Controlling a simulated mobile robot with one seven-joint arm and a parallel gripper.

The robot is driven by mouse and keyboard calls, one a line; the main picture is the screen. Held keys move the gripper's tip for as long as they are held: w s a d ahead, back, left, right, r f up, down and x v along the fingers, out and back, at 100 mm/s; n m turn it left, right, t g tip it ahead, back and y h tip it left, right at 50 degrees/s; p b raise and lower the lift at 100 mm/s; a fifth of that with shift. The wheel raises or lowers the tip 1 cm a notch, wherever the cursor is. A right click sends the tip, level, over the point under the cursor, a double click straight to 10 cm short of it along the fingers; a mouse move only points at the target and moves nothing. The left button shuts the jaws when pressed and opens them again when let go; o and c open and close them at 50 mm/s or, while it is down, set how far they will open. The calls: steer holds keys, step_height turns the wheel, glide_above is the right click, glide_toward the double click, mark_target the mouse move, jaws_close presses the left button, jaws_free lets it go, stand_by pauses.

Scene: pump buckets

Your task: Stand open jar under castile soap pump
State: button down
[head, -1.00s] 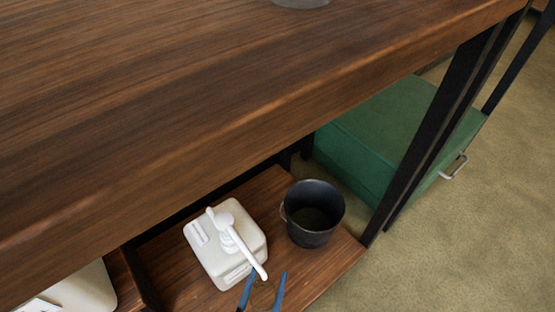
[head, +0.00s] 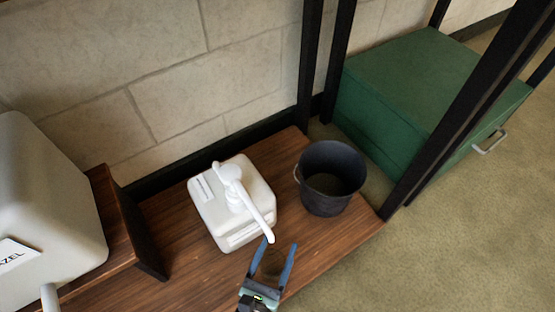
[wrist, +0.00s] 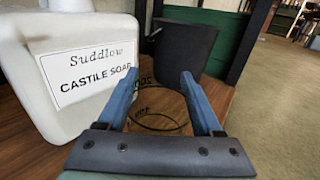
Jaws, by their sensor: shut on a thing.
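The castile soap container (head: 215,215) is a white jug with a white pump (head: 252,208) whose spout slants toward the front right. Its label, reading "Suddlow Castile Soap" (wrist: 88,75), faces the wrist view. My gripper (head: 279,243) has blue fingers and is in front of the jug, its tips close to the spout's end. It is shut on a clear jar (wrist: 158,112) with dark markings, seen between the fingers in the wrist view. The jar is see-through, so its height over the shelf and its exact place under the spout are hard to tell.
A black bucket (head: 328,185) stands right of the jug on the wooden shelf (head: 165,222). Another white jug (head: 45,205) is at the left on a raised board. A black frame post (head: 465,120) and a green box (head: 425,90) are at the right.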

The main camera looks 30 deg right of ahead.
mark_target(267, 276)
steer(key=shift+f, duration=0.5)
steer(key=shift+r, duration=0.15)
steer(key=shift+c, duration=0.2)
jaws_free()
steer(key=shift+f, duration=0.2)
steer(key=shift+r, duration=0.2)
steer(key=p+v, duration=0.4)
steer(key=v, duration=0.6)
steer(key=shift+s+a+p, duration=0.2)
steer(key=shift+a+p, duration=0.1)
steer(key=shift+p, duration=0.05)
steer(key=shift+s+a, duration=0.45)
